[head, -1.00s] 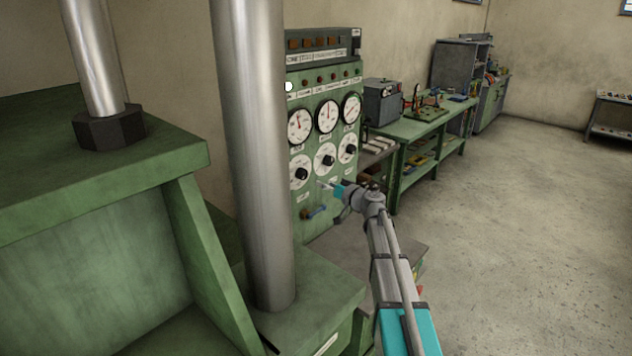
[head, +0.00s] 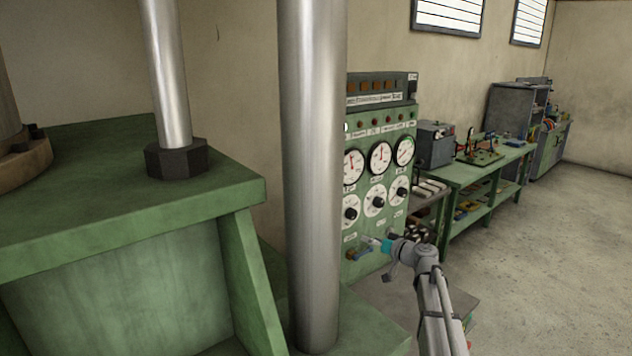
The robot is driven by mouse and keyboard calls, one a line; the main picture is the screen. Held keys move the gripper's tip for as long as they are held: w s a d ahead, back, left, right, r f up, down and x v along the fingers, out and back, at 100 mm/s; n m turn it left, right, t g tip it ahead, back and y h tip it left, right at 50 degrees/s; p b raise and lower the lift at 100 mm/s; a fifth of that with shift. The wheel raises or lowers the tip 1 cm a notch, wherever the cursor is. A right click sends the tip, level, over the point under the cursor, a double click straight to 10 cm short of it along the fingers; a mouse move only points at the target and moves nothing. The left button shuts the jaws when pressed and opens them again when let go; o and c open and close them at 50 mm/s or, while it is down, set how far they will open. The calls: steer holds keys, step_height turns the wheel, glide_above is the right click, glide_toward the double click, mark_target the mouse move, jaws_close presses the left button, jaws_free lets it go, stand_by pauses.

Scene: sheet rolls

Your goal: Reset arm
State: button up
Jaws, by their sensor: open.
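My gripper (head: 372,243) is at the end of my grey arm, right of the middle and low in the head view. The fingers are small in this view.
A thick steel column (head: 312,180) stands left of the panel, in a green machine frame (head: 130,225). A green workbench (head: 480,172) with tools and a grey cabinet (head: 508,112) stand along the wall. The concrete floor (head: 560,260) at right is clear.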

steer(key=s+a+f+n+g+h, duration=0.1)
steer(key=s+a+f+g, duration=0.4)
steer(key=s+a+f, duration=0.3)
steer(key=s+d+f+m+g+h, duration=0.1)
steer(key=s+f+g+h, duration=0.1)
steer(key=s, duration=0.6)
steer(key=s+d+f+m+g+h, duration=0.1)
steer(key=s+f+g+h, duration=0.2)
steer(key=s, duration=0.5)
steer(key=s+d+f+m+g+h, duration=0.1)
steer(key=s+f+g+h, duration=0.1)
steer(key=s, duration=0.6)
steer(key=shift+s+d+f+m+g+h, duration=0.15)
steer(key=shift+s+f+m+g+h, duration=0.2)
steer(key=shift+f+h, duration=0.75)
steer(key=shift+r+h, duration=0.3)
steer(key=shift+r, duration=0.05)
